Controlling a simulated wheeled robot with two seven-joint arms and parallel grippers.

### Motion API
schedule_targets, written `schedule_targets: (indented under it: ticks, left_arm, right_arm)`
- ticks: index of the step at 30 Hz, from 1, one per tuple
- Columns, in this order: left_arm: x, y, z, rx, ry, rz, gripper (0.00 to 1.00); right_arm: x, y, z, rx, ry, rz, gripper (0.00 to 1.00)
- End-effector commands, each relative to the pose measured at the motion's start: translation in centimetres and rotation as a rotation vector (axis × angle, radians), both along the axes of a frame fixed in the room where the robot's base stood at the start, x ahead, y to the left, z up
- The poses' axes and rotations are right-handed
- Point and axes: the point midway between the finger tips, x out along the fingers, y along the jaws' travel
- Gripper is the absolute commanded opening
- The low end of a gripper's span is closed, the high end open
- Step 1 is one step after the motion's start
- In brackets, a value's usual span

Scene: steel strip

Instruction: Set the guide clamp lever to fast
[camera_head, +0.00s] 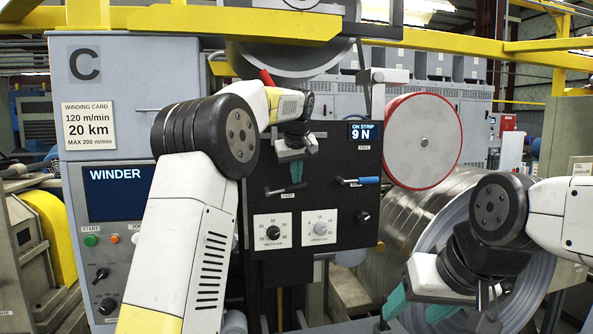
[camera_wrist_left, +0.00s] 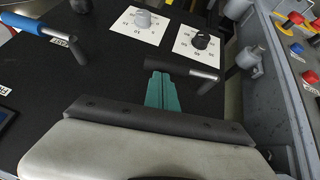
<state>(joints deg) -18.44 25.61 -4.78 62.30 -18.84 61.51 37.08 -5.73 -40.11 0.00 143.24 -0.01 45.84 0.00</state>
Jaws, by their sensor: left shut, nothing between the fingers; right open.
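Two levers stand out from the black panel (camera_head: 330,225). One has a black handle (camera_head: 308,183) and lies roughly level; the other has a blue handle (camera_head: 365,180), also roughly level. The frames do not name which is the guide clamp. My left gripper (camera_head: 297,172) is shut and empty, its teal fingertips (camera_wrist_left: 160,88) close by the black handle (camera_wrist_left: 168,65); I cannot tell if they touch. My right gripper (camera_head: 417,308) is open and empty, low at the right, away from the panel.
Two dials, one dark (camera_head: 273,232) and one grey (camera_head: 320,228), sit below the levers. A large steel strip coil (camera_head: 425,225) and a red-rimmed disc (camera_head: 422,142) stand to the right. The winder cabinet (camera_head: 110,130) is at left.

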Motion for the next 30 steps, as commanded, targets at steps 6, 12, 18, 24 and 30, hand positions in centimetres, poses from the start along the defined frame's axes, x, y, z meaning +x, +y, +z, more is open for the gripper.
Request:
schedule_targets:
  ticks: [6, 12, 18, 24, 30]
  left_arm:
    - [0.2, -0.7, -1.1, 0.116, 0.037, -0.002, 0.00]
    - [0.3, -0.9, -1.6, 0.173, 0.057, -0.001, 0.00]
    - [0.3, -0.9, -1.9, 0.195, 0.067, -0.001, 0.00]
    - [0.3, -0.9, -2.1, 0.196, 0.070, -0.001, 0.00]
    - [0.3, -0.9, -2.2, 0.196, 0.073, -0.001, 0.00]
  right_arm:
    - [0.0, 0.0, 0.0, 0.000, 0.000, 0.000, 0.57]
    - [0.0, 0.0, 0.0, 0.000, 0.000, 0.000, 0.57]
    - [0.0, 0.0, 0.0, 0.000, 0.000, 0.000, 0.57]
    - [0.0, 0.0, 0.0, 0.000, 0.000, 0.000, 0.57]
    - [0.0, 0.0, 0.0, 0.000, 0.000, 0.000, 0.57]
